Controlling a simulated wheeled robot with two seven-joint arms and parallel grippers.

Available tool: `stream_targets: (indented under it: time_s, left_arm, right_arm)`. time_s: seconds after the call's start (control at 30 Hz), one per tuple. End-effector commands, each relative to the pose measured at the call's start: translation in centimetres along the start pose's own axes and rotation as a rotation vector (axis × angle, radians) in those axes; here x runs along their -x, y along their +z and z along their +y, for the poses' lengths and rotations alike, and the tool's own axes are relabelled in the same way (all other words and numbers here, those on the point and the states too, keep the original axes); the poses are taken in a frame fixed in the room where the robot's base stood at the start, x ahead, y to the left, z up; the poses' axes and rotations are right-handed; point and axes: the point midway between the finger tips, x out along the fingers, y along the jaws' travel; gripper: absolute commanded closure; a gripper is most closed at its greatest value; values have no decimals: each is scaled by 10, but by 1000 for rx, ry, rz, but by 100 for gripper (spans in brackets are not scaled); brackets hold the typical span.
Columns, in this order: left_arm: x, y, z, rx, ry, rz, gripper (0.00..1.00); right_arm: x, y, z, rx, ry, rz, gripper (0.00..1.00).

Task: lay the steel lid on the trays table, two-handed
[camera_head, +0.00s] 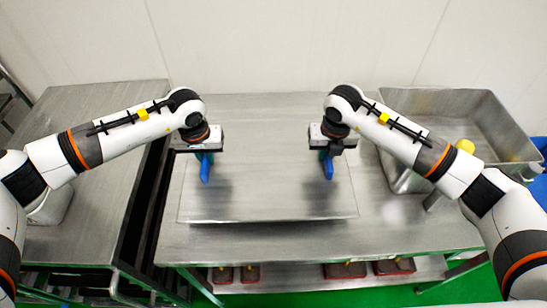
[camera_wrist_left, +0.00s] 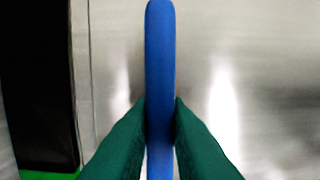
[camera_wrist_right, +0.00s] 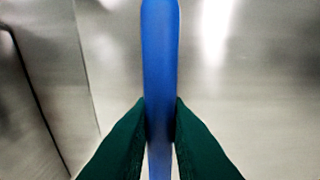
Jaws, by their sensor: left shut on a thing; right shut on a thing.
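The steel lid (camera_head: 268,190) is a flat, shiny rectangular sheet with two blue handles, over the steel trays table (camera_head: 400,235) in the middle of the head view. I cannot tell whether it touches the tabletop; a dark band shows along its front edge. My left gripper (camera_head: 205,158) is shut on the left blue handle (camera_head: 205,170), with green fingers on both sides of it in the left wrist view (camera_wrist_left: 160,135). My right gripper (camera_head: 327,155) is shut on the right blue handle (camera_head: 328,168), likewise in the right wrist view (camera_wrist_right: 160,135).
Another steel table (camera_head: 85,225) stands at the left across a dark gap. Reddish trays (camera_head: 345,270) sit on the lower shelf. The table's front right is bare.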

Motion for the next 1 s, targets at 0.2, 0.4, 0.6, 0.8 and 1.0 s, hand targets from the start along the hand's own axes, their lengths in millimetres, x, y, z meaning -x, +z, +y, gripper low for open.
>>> stream_targets:
  time_s: [0.2,0.4,0.6,0.8,1.0]
  left_arm:
    - [-7,0,4,6,8,0,100]
    - [-18,-1,4,6,9,0,100]
    - [-31,-3,4,6,8,0,100]
    - [-43,-4,4,6,8,0,100]
    - [-48,-5,4,5,9,1,77]
  right_arm:
    - [-7,0,4,-5,8,1,100]
    - [-18,1,4,-5,8,1,100]
    - [-30,3,4,-6,8,1,100]
    - [-43,4,4,-6,8,1,100]
    - [-48,5,4,-5,9,0,77]
